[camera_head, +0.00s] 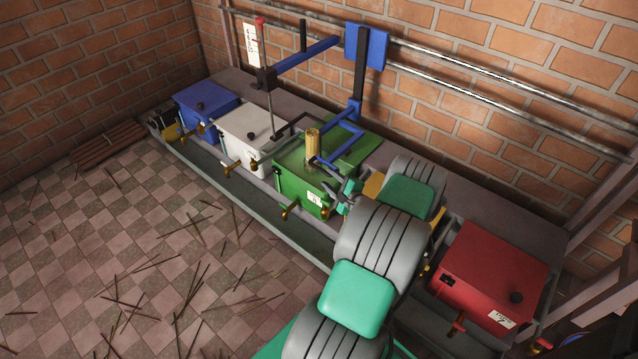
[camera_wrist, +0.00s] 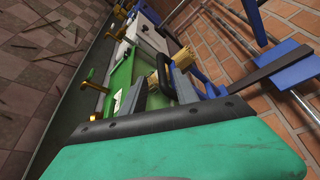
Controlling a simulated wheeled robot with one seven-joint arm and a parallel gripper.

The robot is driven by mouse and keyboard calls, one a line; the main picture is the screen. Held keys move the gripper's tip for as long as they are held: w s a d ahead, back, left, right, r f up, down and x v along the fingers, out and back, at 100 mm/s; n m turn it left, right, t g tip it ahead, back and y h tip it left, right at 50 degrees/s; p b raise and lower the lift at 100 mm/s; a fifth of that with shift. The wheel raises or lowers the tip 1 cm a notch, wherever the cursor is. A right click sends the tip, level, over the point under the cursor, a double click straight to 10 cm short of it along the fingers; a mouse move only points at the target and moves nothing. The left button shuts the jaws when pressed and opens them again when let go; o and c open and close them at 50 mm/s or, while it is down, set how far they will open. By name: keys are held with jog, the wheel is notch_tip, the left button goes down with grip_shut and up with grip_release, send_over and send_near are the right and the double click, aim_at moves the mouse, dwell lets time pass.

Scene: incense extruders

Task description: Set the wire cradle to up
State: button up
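I take the wire cradle to be the blue frame (camera_head: 345,140) low on the black upright over the green box (camera_head: 303,187); the upright hangs from a blue bracket (camera_head: 372,45) on the wall rails. My gripper (camera_head: 330,181) is at the front right of the green box, just below the frame and cylinder.
A blue arm (camera_head: 300,60) extends left above the white box. Thin sticks litter the tiled floor. My arm hides the bench between green and red.

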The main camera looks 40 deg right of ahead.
aim_at(322, 171)
jog(key=b+x, duration=0.1)
jog(key=x, duration=0.5)
jog(key=shift+w+d+f+b, duration=0.15)
jog(key=shift+w+b, duration=0.2)
jog(key=shift+b, duration=0.05)
jog(key=shift+w+d, duration=0.15)
jog(key=shift+w, duration=0.25)
grip_shut()
dwell(0.6)
